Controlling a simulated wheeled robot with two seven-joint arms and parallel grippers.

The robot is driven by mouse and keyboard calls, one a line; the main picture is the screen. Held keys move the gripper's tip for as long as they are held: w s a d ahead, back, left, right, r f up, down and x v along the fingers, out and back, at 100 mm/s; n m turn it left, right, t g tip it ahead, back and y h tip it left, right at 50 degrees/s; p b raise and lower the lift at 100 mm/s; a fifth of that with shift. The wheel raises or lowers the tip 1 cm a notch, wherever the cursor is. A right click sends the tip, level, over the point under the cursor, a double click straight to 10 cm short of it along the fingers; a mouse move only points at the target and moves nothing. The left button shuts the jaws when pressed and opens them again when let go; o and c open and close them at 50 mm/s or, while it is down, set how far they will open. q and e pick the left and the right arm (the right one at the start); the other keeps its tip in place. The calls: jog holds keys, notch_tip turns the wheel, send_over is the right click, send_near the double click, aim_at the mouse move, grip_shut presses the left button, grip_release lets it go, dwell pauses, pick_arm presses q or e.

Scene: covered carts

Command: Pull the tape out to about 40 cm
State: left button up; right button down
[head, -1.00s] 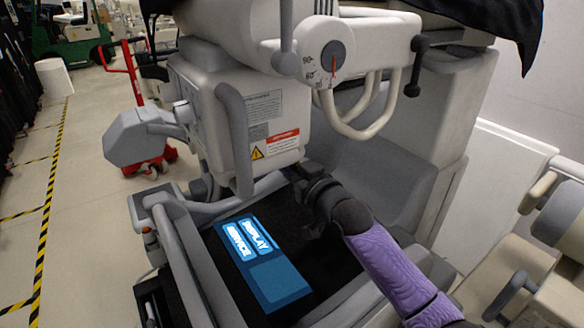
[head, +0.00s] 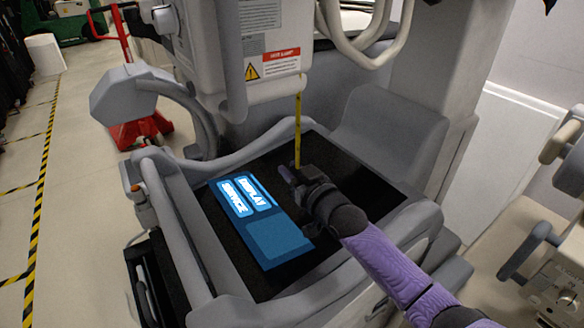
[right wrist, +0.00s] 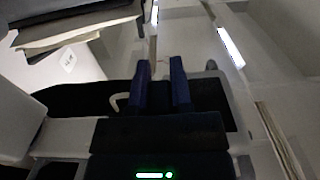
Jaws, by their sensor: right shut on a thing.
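The tape (head: 298,130) is a thin yellow strip in the head view. It hangs straight down from the underside of the white machine head (head: 275,92) to my right gripper (head: 287,174). My right gripper is shut on the tape's lower end, above the dark panel of the cart. The tape's end is hidden at the fingers. In the right wrist view, the two blue fingers of my right gripper (right wrist: 160,85) stand a little apart. My left gripper is not in view.
A blue lit screen (head: 275,238) lies on the dark panel to the left of my gripper. A grey rail (head: 178,240) borders the cart's left side. A red pallet jack (head: 143,130) stands on the floor behind. Open floor with striped tape lies at the left.

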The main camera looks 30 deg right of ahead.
jog(key=c, duration=0.5)
grip_release()
notch_tip(320, 180, up, 10)
jog(key=p, duration=0.3)
